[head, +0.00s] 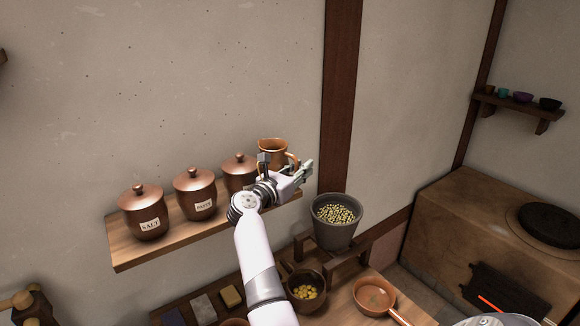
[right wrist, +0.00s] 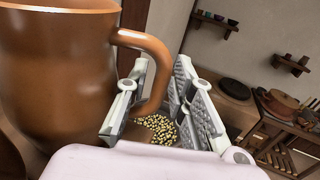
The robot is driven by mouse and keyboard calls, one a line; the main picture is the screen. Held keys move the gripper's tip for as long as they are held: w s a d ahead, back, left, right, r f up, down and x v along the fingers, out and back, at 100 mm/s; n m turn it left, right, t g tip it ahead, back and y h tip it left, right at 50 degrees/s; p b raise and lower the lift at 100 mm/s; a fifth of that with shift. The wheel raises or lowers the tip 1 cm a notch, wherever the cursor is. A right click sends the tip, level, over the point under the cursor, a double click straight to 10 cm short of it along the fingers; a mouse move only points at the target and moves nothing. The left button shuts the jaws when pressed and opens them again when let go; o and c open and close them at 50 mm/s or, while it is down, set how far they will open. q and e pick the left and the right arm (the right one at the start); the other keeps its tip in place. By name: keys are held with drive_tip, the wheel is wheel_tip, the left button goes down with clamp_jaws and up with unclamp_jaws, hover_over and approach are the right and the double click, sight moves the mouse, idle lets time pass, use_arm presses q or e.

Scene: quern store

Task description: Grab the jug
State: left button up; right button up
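The jug (head: 272,148) is brown and glazed, with a loop handle. It stands upright at the right end of the wooden wall shelf (head: 128,251). My right gripper (head: 287,168) is at the jug's handle side and hides its lower part in the head view. In the right wrist view the jug (right wrist: 55,75) fills the left side. My left gripper is not in view.
Several lidded copper jars (head: 195,194) line the shelf left of the jug, the nearest one close to my right wrist. A grey bucket of pale grains (head: 336,232) stands below right. A bowl (head: 306,305) and a copper pan (head: 373,296) are lower down.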

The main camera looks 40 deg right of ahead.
drive_tip(key=shift+w+d, duration=0.1)
drive_tip(key=shift+d, duration=0.05)
drive_tip(key=shift+a, duration=0.25)
drive_tip(key=shift+a+r, duration=0.25)
drive_tip(key=shift+a, duration=0.3)
drive_tip(key=shift+a+r, duration=0.25)
drive_tip(key=shift+a, duration=0.25)
drive_tip(key=c, duration=0.3)
drive_tip(key=shift+d, duration=0.2)
drive_tip(key=shift+c, duration=0.7)
drive_tip(key=shift+d+f, duration=0.2)
clamp_jaws()
drive_tip(key=shift+f, duration=0.1)
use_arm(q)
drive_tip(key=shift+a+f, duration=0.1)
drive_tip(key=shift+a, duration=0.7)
